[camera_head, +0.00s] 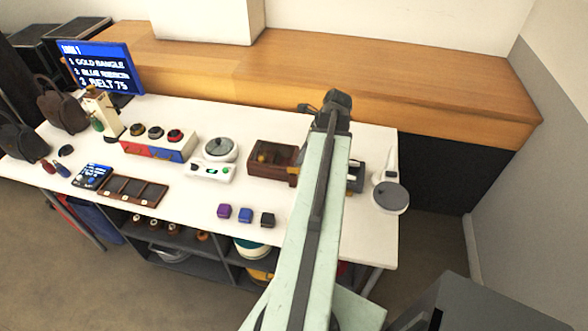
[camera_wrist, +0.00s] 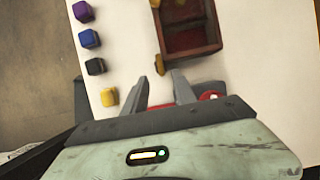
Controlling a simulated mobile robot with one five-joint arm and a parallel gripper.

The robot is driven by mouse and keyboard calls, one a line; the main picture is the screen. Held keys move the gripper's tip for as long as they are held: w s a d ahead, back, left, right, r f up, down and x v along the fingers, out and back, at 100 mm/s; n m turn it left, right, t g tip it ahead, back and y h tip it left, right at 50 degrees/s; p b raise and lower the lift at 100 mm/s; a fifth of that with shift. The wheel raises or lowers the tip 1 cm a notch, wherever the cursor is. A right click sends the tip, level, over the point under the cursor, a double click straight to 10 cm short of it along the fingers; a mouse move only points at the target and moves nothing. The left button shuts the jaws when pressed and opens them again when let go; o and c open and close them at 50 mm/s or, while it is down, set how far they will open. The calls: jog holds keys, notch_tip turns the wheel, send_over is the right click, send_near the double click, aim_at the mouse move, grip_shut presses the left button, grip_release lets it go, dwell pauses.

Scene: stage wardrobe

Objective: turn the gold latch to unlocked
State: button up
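A dark red-brown wooden box (camera_head: 258,169) stands on the white table, and it also shows at the top of the wrist view (camera_wrist: 199,50). A small gold piece (camera_wrist: 159,65), which looks like the gold latch, sits by the box's lower left corner in the wrist view. Whether it is locked or unlocked I cannot tell. It shows as a gold spot (camera_head: 293,171) beside my arm in the head view. My gripper (camera_wrist: 163,82) is open and empty, its fingertips just short of the gold piece. My arm hides the gripper in the head view.
Purple (camera_head: 224,211), blue (camera_head: 245,215) and black (camera_head: 267,220) cubes lie in front of the box. A yellow cube (camera_wrist: 109,97) lies left of my fingers in the wrist view. A red part (camera_wrist: 209,95) shows right of them. A white scale (camera_head: 210,170) stands left of the box.

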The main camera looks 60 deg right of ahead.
aim_at(295, 168)
jog(key=b+x, duration=0.7)
jog(key=x, duration=0.1)
jog(key=shift+s, duration=0.1)
jog(key=shift+r, duration=0.15)
